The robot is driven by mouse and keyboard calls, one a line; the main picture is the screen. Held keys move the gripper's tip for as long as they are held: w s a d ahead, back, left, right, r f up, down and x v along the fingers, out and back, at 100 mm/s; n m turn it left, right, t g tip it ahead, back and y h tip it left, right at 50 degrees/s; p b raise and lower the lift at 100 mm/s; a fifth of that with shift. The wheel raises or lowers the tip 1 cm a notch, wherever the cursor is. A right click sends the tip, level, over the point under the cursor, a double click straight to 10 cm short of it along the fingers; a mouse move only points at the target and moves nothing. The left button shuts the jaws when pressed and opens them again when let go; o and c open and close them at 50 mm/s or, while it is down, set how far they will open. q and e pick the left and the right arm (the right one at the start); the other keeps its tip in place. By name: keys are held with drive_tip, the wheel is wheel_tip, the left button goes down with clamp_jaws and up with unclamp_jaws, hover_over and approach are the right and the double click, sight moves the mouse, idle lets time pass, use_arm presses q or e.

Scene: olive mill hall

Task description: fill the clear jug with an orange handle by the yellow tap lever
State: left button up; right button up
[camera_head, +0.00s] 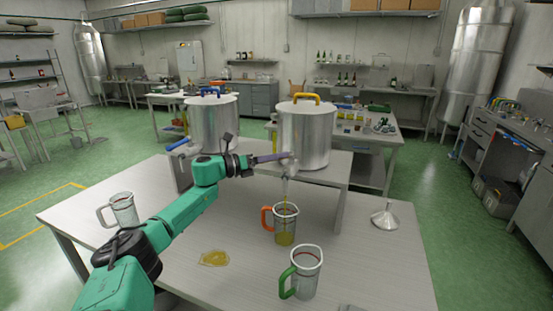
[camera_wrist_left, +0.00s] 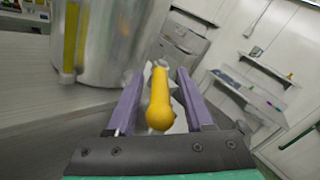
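The clear jug with an orange handle (camera_head: 285,224) stands upright on the front table under the tap of the right steel tank (camera_head: 306,138). Yellow-green oil fills its lower part, and a thin stream seems to run from the tap into it. A red line circles it near the rim. My left gripper (camera_head: 276,158) is at that tap and hides most of the lever in the head view. In the left wrist view the yellow lever (camera_wrist_left: 160,101) lies between my two purple fingers, with gaps on both sides, so the gripper is open around it. My right gripper is not in view.
A green-handled jug (camera_head: 306,272) stands in front of the orange one, and a grey-handled jug (camera_head: 124,209) at the left. An oil puddle (camera_head: 214,258) lies on the table (camera_head: 180,275). A funnel (camera_head: 385,217) stands at the right. A blue-handled tank (camera_head: 212,122) stands behind my arm.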

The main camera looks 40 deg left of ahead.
use_arm(q)
drive_tip(key=shift+f, duration=0.15)
drive_tip(key=shift+s+a+f+b, duration=0.1)
drive_tip(key=shift+s+f+b, duration=0.05)
drive_tip(key=shift+s+b, duration=0.2)
drive_tip(key=b+v, duration=0.3)
drive_tip(key=v, duration=0.1)
drive_tip(key=shift+a+f, duration=0.15)
drive_tip(key=shift+f, duration=0.05)
drive_tip(key=shift+s+a+b, duration=0.15)
drive_tip(key=shift+s+b, duration=0.35)
drive_tip(key=shift+b, duration=0.2)
drive_tip(key=b+v, duration=0.3)
drive_tip(key=v, duration=0.5)
drive_tip(key=shift+s+a+r+b, duration=0.25)
drive_tip(key=shift+s+r+b, duration=0.05)
drive_tip(key=shift+r+b, duration=0.1)
drive_tip(key=shift+c, duration=0.3)
